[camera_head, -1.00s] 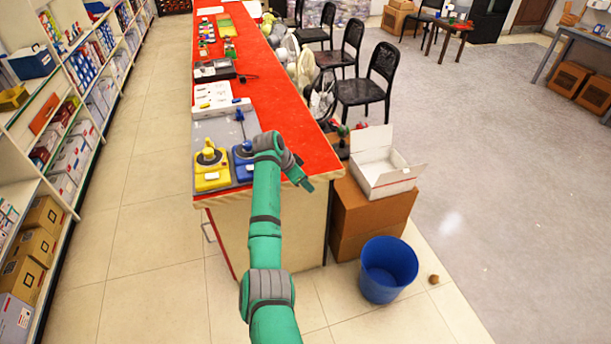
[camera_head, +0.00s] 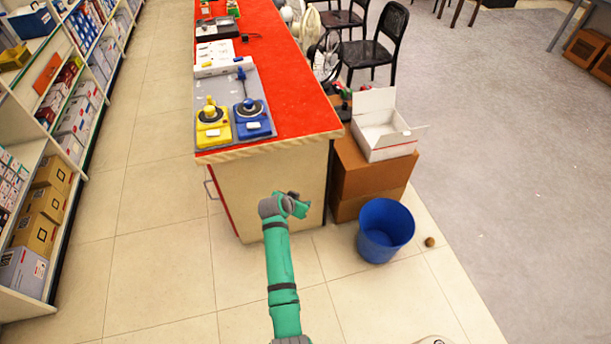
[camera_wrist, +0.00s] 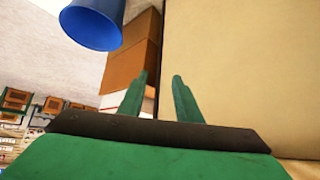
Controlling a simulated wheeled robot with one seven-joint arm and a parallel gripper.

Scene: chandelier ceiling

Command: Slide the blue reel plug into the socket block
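The blue reel (camera_head: 252,120) sits on a grey mat (camera_head: 229,88) at the near end of the red counter in the head view. A small blue piece, apparently its plug (camera_head: 241,74), stands behind it on the mat. A white block (camera_head: 215,58), probably the socket block, lies behind the mat; its openings are too small to make out. My gripper (camera_head: 302,205) is in front of the counter's end panel, below its top and apart from the reel. In the wrist view my gripper (camera_wrist: 160,88) has its two fingers apart with nothing between them.
A yellow reel (camera_head: 212,126) stands left of the blue one. Cardboard boxes (camera_head: 365,185) with an open white carton (camera_head: 384,135) stand right of the counter. A blue bin (camera_head: 385,230) is on the floor near my arm. Shelves (camera_head: 45,150) line the left; the aisle is clear.

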